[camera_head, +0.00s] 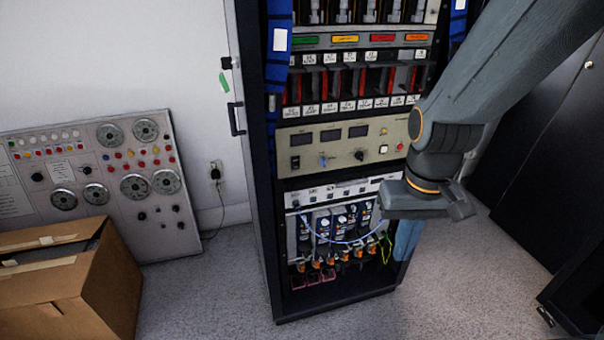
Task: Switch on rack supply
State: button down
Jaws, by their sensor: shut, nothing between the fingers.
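The rack supply is a beige panel (340,157) in the middle of a tall black equipment rack (262,200). It has dark display windows (331,135), a black switch (295,163) at lower left, a black knob (360,155), and a yellow knob (383,131) and red button (400,146) at right. The switch's position is too small to tell. My gripper (428,208) is shut and empty, in front of the rack's lower right side, below and right of the panel. My arm covers the rack's right edge there.
Below the panel is a module bay (335,225) with loose blue and yellow wires. The rack door handle (236,118) is at left. A cardboard box (75,285) and a grey control console (105,185) stand left. Dark cabinets (540,170) stand right. Floor in front is clear.

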aim_at(295, 168)
jog(key=w+a+f+n+t+y, duration=0.1)
jog(key=w+a+f+n+t, duration=0.25)
jog(key=w, duration=0.35)
jog(key=w+a+f+n+t, duration=0.3)
jog(key=w+f+n, duration=0.15)
jog(key=w, duration=0.35)
jog(key=w+a+r+n+t+y, duration=0.1)
jog(key=w+a+n+t, duration=0.1)
jog(key=a+n+t, duration=0.2)
jog(key=w+a+r+n+t+y, duration=0.1)
jog(key=a+r+n+t+y, duration=0.1)
jog(key=a+n+t, duration=0.3)
jog(key=n, duration=0.4)
jog(key=shift+w+a+r+y+b, duration=0.25)
jog(key=shift+w+y+b, duration=0.05)
jog(key=shift+w+b, duration=0.1)
jog(key=x, duration=1.4)
jog(key=shift+r+p, duration=0.15)
jog(key=shift+p, duration=0.25)
jog(key=shift+a+t, duration=0.1)
jog(key=shift+t, duration=0.15)
